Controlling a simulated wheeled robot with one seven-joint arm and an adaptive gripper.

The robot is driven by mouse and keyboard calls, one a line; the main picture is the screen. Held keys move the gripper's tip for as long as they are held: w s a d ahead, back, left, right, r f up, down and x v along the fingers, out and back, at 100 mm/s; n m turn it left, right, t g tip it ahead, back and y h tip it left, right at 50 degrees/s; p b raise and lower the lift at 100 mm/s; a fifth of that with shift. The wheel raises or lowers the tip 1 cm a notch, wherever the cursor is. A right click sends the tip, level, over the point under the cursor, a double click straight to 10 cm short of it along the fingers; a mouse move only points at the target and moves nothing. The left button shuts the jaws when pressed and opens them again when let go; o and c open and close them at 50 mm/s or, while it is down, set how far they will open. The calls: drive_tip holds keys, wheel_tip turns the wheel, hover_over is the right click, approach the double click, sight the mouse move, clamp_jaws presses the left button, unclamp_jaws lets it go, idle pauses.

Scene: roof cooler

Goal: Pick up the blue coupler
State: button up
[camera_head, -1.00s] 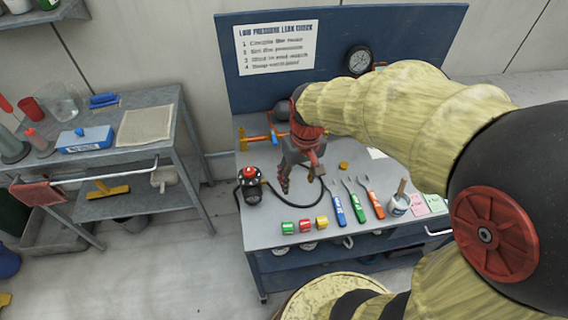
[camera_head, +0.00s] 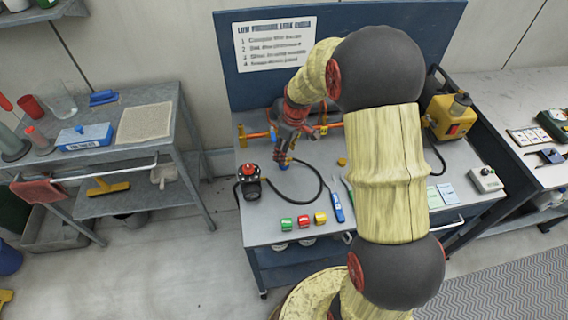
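A small blue piece, which looks like the blue coupler (camera_head: 283,161), shows at the fingertips of my gripper (camera_head: 284,155) over the back left of the grey bench. A black hose ends beside it. My gripper points down, in front of the orange pipe. The fingers are small and dark here, so I cannot tell whether they are open around the blue piece or shut on it, nor whether it touches the bench.
A black pump with a red top (camera_head: 250,182) stands to the left. Green (camera_head: 287,224), red (camera_head: 303,222) and yellow (camera_head: 320,218) couplers line the front edge. A blue-handled tool (camera_head: 337,208) lies right of them. My arm covers the bench's middle right.

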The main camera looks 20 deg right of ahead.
drive_tip(key=f, duration=0.2)
drive_tip(key=f+b, duration=0.1)
drive_tip(key=f, duration=0.1)
drive_tip(key=w+f+b, duration=0.1)
drive_tip(key=f, duration=0.1)
drive_tip(key=shift+a+f, duration=0.25)
drive_tip(key=shift+f, duration=0.05)
drive_tip(key=shift+c, duration=0.9)
drive_tip(key=c, duration=1.1)
clamp_jaws()
